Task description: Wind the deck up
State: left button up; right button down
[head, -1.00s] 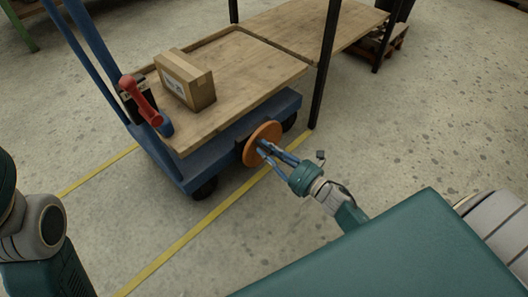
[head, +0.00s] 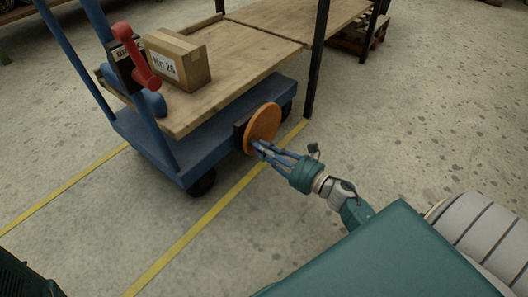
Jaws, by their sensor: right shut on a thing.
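The cart's wooden deck (head: 235,80) sits above a blue base (head: 215,145), with a visible gap between them at the near corner. An orange disc-shaped handwheel (head: 264,122) is mounted on a dark block on the base's near side. My right gripper (head: 256,147) reaches in from the lower right and is shut at the lower part of the wheel. Its fingers hide what exactly they hold there. My left gripper is out of view; only a dark part of my left arm shows at the lower left.
A carton (head: 176,60) marked "No 26" stands on the deck. A red lever (head: 136,58) is on the cart's blue post. A wooden-topped table (head: 290,22) with black legs (head: 317,70) adjoins the deck's far edge. Yellow lines (head: 190,236) cross the open concrete floor.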

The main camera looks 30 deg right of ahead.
jog(key=shift+f+n+b, duration=0.5)
jog(key=shift+n+b, duration=0.05)
jog(key=shift+n, duration=0.15)
jog(key=c, duration=1.6)
grip_release()
jog(key=shift+c, duration=0.2)
jog(key=shift+s+d, duration=0.1)
jog(key=v, duration=1.1)
jog(key=shift+s, duration=0.4)
jog(key=shift+r, duration=0.1)
